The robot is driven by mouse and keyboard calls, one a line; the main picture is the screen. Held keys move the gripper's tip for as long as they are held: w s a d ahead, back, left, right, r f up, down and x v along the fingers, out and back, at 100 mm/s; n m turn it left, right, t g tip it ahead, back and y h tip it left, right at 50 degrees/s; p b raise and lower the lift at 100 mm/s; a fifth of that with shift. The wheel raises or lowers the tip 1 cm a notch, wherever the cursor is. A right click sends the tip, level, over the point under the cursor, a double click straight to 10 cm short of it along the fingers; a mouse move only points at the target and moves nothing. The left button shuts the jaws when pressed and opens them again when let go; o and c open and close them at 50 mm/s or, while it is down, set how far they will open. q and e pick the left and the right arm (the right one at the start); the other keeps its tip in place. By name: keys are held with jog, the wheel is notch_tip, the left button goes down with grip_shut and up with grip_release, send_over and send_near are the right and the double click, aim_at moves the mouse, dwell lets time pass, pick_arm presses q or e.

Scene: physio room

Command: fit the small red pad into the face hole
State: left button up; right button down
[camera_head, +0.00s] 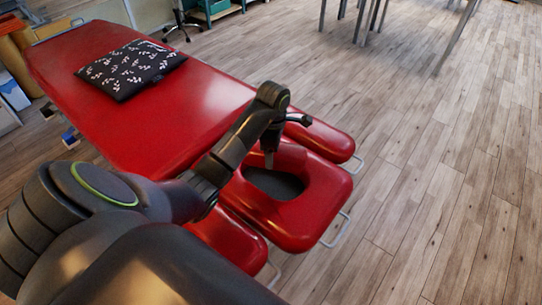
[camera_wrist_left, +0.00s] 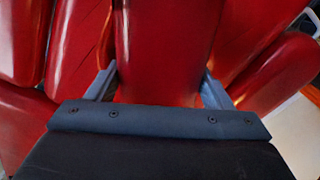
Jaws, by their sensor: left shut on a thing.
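The red headrest (camera_head: 320,205) at the near end of the couch has a dark face hole (camera_head: 275,184). My left gripper (camera_head: 270,160) reaches down at the hole's far edge. In the left wrist view the two fingers (camera_wrist_left: 158,88) are apart, shut on a red piece between them, the small red pad (camera_wrist_left: 158,65). A red shape (camera_head: 291,156) beside the fingers in the head view seems to be this pad, but it blends with the headrest. I cannot tell whether it touches the hole's rim. My right gripper is not in view.
The red couch (camera_head: 150,115) runs to the upper left with a black patterned cushion (camera_head: 130,68) on it. Red armrests (camera_head: 325,138) flank the headrest, with metal handles (camera_head: 337,232) on the right. The wooden floor to the right is clear up to metal legs (camera_head: 370,20).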

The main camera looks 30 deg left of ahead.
pick_arm(q)
jog(key=f+m, duration=0.1)
jog(key=m, duration=0.1)
jog(key=f+m+b, duration=0.1)
jog(key=m, duration=0.1)
jog(key=shift+w+d+f, duration=0.2)
jog(key=shift+s+f+m, duration=0.1)
jog(key=shift+f+m, duration=0.05)
jog(key=shift+m, duration=0.45)
jog(key=shift+f+b, duration=0.35)
jog(key=shift+f, duration=0.1)
jog(key=shift+f+b, duration=0.5)
jog(key=shift+f, duration=0.2)
notch_tip(320, 180, down, 3)
jog(key=shift+r+b, duration=0.2)
jog(key=shift+b, duration=0.7)
notch_tip(320, 180, down, 4)
jog(key=b, duration=0.3)
jog(key=shift+r, duration=0.1)
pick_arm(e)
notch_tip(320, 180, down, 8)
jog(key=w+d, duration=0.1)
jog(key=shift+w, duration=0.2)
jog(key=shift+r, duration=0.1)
pick_arm(q)
jog(key=o, duration=1.1)
